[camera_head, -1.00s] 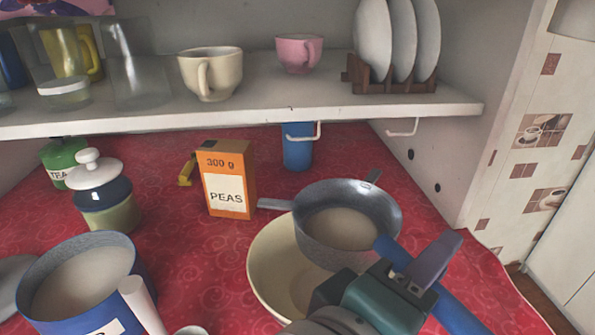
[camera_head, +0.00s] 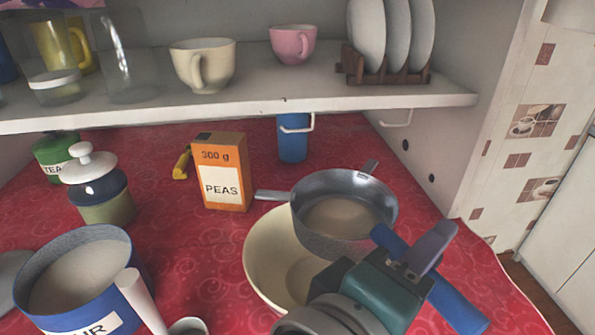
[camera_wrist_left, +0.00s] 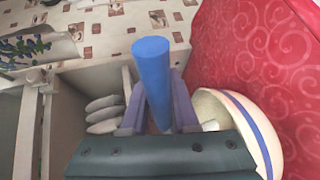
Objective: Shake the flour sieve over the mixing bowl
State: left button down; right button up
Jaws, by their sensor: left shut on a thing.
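The flour sieve (camera_head: 318,181) is a grey metal pan shape with small side tabs and a blue handle. Pale flour (camera_head: 342,218) lies in it. The cream mixing bowl (camera_head: 259,262) stands on the red cloth, and the sieve is over its right and back part, covering much of it. My left gripper (camera_head: 412,262) is shut on the blue handle (camera_head: 458,303), right of the bowl. In the left wrist view the handle (camera_wrist_left: 152,80) stands between the fingers, with the blue-striped bowl (camera_wrist_left: 262,128) beside it. The sieve's pan cannot be made out there. My right gripper is not in view.
An orange peas box (camera_head: 222,172) stands behind the bowl. A blue flour tin (camera_head: 85,300) and a lidded jar (camera_head: 100,195) stand at left. A shelf (camera_head: 290,98) with cups and plates hangs above the back.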

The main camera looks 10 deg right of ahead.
pick_arm(q)
jog(key=a, duration=0.1)
jog(key=s+a, duration=0.1)
jog(key=a, duration=0.3)
jog(key=shift+s+a+p, duration=0.15)
jog(key=shift+s+p, duration=0.15)
jog(key=d, duration=0.1)
jog(key=w+d, duration=0.1)
jog(key=d, duration=0.3)
jog(key=shift+w+d, duration=0.2)
jog(key=shift+w, duration=0.1)
jog(key=shift+s+a, duration=0.3)
jog(key=shift+a, duration=0.6)
jog(key=shift+s+a, duration=0.25)
jog(key=shift+a, duration=0.65)
jog(key=shift+s+a, duration=0.3)
jog(key=shift+a, duration=0.6)
jog(key=d, duration=0.1)
jog(key=w+d, duration=0.1)
jog(key=d, duration=0.3)
jog(key=shift+w+d, duration=0.2)
jog(key=shift+w, duration=0.2)
